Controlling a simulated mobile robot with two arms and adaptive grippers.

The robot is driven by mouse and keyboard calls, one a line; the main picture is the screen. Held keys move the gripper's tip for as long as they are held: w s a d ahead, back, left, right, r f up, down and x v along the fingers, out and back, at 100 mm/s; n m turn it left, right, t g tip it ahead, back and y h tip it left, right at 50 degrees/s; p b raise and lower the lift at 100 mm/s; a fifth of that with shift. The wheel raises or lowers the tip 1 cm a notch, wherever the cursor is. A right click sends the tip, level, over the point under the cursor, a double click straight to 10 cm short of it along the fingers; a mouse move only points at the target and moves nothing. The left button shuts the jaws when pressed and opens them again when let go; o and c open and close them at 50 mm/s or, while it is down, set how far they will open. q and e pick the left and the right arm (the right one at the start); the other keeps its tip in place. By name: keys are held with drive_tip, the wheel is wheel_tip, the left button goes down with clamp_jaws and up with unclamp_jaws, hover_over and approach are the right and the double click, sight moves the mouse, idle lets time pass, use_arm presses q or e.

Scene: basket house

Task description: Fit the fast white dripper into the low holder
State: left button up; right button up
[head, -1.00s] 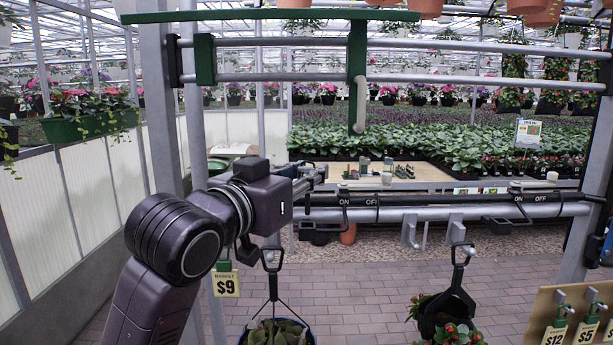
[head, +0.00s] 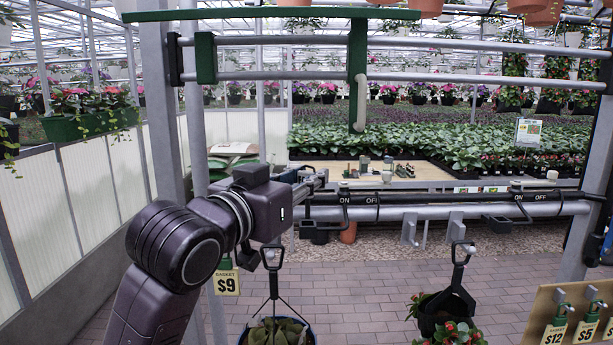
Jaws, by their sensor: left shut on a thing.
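My left gripper (head: 316,179) reaches forward, just above the left end of the black bar marked ON and OFF. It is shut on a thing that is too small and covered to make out. A pale hooked tube (head: 361,103) hangs on the green upright post above and right of the gripper, apart from it. I cannot tell whether this tube is the white dripper. A small white piece (head: 387,177) stands among green and dark pieces on the wooden bench top (head: 405,172) behind the bar. I cannot make out which piece is the low holder. My right gripper is out of view.
A grey rail with the black bar (head: 440,199) crosses in front of the bench. Hanging baskets (head: 275,332) and (head: 443,312) are baskets below the rail. Price tags (head: 226,282) hang at left and lower right. Brick floor between the baskets is clear.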

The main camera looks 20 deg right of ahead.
sight(307, 210)
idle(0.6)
use_arm(q)
drive_tip(key=shift+f, duration=0.1)
drive_tip(key=shift+f+b, duration=0.6)
drive_tip(key=shift+f, duration=0.7)
drive_tip(key=shift+f, duration=0.1)
drive_tip(key=shift+f+b, duration=0.95)
drive_tip(key=shift+f, duration=0.45)
drive_tip(key=o, duration=0.8)
